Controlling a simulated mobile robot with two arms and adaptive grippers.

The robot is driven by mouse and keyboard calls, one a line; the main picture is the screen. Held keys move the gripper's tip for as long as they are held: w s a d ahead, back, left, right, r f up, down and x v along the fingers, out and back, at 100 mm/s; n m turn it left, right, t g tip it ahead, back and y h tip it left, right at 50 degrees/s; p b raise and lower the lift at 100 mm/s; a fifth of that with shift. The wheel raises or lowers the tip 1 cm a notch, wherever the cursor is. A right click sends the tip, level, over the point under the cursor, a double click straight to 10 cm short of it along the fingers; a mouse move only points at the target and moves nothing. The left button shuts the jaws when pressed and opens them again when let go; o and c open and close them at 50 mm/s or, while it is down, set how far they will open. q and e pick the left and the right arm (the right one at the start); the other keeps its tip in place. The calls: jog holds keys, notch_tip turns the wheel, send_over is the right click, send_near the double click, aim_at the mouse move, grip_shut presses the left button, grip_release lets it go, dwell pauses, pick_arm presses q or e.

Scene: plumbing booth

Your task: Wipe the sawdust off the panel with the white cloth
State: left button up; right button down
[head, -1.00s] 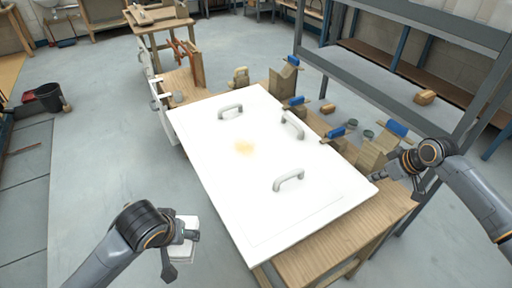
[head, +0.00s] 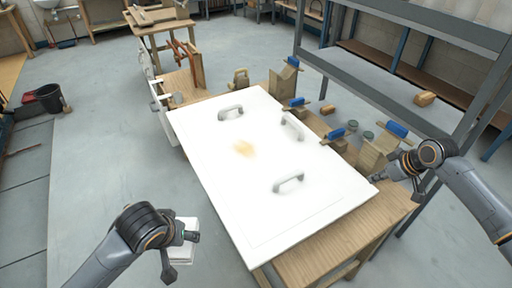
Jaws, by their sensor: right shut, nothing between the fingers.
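Three grey handles stand on the panel: one at the far left (head: 230,113), one at the right (head: 292,126), one nearer (head: 288,183). A white piece that looks like the cloth (head: 185,224) shows at my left gripper (head: 180,254), off the panel's near left side. The gripper partly hides it, and its grip on it is unclear. My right gripper (head: 398,184) is shut and empty by the panel's right corner.
Wooden blocks with blue tops (head: 397,130) and small round tins (head: 367,136) stand along the panel's right side. A grey metal rack (head: 395,88) rises behind them. The floor left of the panel is clear.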

aim_at(361, 193)
pick_arm(q)
jog(key=shift+f+b, duration=1.3)
pick_arm(e)
jog(key=shift+f, duration=3.05)
pick_arm(q)
notch_tip(361, 193, up, 7)
jog(key=p, duration=0.6)
jog(key=shift+f+p, duration=0.2)
jog(key=shift+p, duration=0.15)
pick_arm(e)
notch_tip(361, 193, up, 6)
